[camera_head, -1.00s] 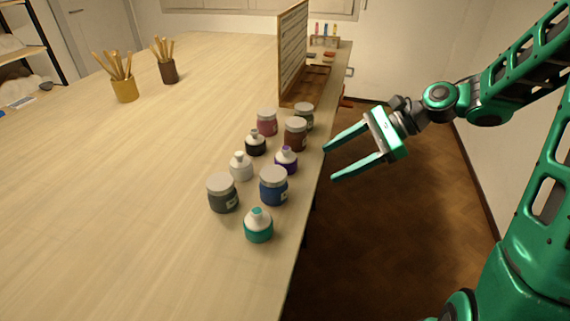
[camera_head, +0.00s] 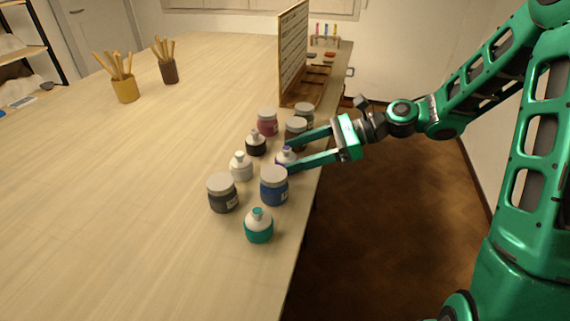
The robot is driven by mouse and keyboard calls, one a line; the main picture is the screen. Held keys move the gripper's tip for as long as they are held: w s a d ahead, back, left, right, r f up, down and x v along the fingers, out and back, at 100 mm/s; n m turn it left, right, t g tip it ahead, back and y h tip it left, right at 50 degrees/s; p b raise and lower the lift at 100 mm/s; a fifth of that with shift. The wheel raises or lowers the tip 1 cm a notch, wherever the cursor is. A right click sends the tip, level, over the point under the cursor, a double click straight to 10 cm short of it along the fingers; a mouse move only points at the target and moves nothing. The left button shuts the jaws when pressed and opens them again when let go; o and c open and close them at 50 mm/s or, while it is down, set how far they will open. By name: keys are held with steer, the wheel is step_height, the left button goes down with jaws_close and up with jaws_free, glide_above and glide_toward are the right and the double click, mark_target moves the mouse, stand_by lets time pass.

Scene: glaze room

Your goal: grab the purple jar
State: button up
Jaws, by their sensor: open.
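The purple jar (camera_head: 283,156) is a small bottle with a white shoulder and a purple tip. It stands near the table's right edge among other jars, its purple body now mostly hidden by a finger. My gripper (camera_head: 293,155) is open and reaches in from the right over the table edge. One green finger lies on the far side of the purple jar and one on its near side. Whether either finger touches it, I cannot tell.
The blue jar (camera_head: 273,187) stands just in front and the brown-red jar (camera_head: 296,126) just behind, close to the fingers. White (camera_head: 241,167), black (camera_head: 256,144), grey (camera_head: 222,194) and teal (camera_head: 259,227) jars crowd nearby.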

mark_target(289, 155)
steer(key=x, duration=0.3)
steer(key=shift+a+f, duration=0.1)
steer(key=c, duration=1.3)
steer(key=shift+r, duration=0.2)
